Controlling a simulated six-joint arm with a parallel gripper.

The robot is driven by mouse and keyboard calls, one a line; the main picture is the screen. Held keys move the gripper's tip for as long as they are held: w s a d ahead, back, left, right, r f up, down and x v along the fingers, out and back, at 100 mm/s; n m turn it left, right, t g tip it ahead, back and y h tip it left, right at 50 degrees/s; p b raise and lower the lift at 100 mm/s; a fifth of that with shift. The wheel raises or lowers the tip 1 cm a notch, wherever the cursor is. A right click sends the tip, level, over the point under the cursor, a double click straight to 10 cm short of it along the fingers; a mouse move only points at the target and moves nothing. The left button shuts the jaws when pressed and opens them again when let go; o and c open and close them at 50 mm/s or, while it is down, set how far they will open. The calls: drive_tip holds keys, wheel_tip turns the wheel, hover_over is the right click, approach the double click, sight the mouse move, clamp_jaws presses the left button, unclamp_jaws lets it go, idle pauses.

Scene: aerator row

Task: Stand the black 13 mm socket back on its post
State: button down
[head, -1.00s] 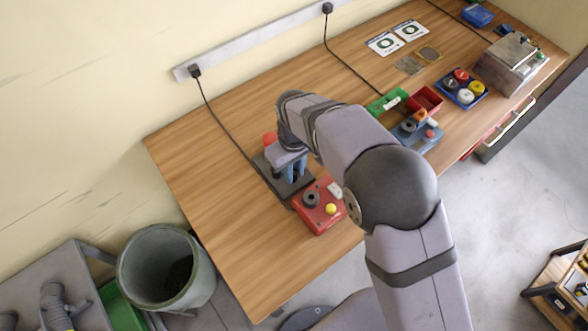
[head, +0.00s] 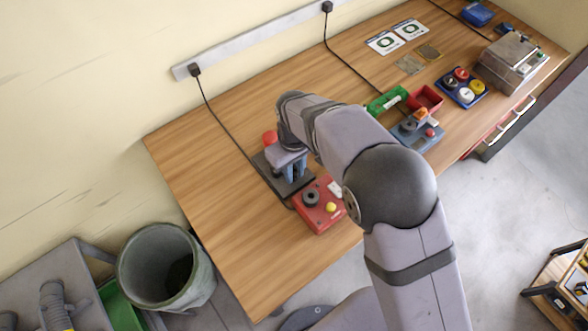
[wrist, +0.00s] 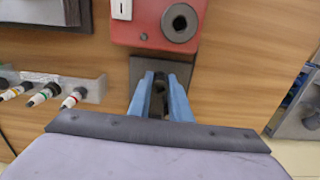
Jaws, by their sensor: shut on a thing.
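My gripper (wrist: 160,98) has blue fingers, shut on a small dark thing (wrist: 159,83) that seems to be the black socket. It is mostly hidden between the fingers, so its shape and size marking cannot be read. In the head view my gripper (head: 294,171) points down over a dark plate (head: 270,164) on the wooden bench. The plate also shows beyond the fingertips in the wrist view (wrist: 147,67). I cannot make out the post, or whether the held thing touches the plate.
The wrist view shows a pale rack (wrist: 88,90) of tools at left. The bench (head: 195,165) is clear at left.

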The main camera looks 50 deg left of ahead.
drive_tip(key=shift+f+b, duration=0.45)
drive_tip(key=shift+f, duration=0.35)
drive_tip(key=c, duration=1.5)
unclamp_jaws()
drive_tip(key=shift+c, duration=0.2)
wheel_tip(320, 180, up, 7)
drive_tip(key=p, duration=0.5)
drive_tip(key=shift+r, duration=0.1)
